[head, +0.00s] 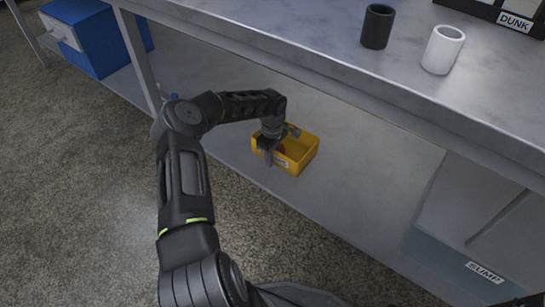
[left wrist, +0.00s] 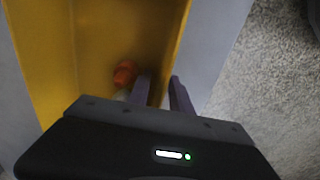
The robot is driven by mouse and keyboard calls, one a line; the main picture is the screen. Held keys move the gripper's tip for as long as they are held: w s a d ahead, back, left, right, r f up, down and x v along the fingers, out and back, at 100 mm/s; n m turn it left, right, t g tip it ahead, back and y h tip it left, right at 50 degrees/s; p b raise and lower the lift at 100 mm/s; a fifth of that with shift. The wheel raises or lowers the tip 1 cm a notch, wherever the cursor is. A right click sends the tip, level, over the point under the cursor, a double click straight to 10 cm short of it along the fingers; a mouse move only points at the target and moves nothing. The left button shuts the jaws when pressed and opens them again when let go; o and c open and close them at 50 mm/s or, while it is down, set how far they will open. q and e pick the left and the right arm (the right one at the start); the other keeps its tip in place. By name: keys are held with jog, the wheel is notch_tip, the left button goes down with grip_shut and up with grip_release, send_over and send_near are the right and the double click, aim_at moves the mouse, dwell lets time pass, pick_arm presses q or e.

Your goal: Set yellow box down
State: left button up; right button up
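The yellow box (head: 302,158) is an open-topped bin. In the head view it looks to be resting on the grey lower shelf under the table. My left gripper (head: 267,152) reaches down at its near left side. In the left wrist view my left gripper's fingers (left wrist: 161,92) stand apart, one inside the yellow box (left wrist: 90,45) and one outside, with its side wall between them. A strip of yellow shows between the fingers, so the gripper looks partly open. An orange-red item (left wrist: 124,73) lies in the box. My right gripper is not in view.
The lower shelf (head: 350,185) is clear to the right of the box. The tabletop (head: 320,40) overhangs behind it, with a black cup (head: 377,27) and a white cup (head: 443,50). A table leg (head: 137,58) stands left. A blue box (head: 90,40) sits far left.

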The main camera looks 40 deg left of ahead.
pick_arm(q)
jog(key=shift+r+p, duration=1.7)
jog(key=shift+r, duration=2.25)
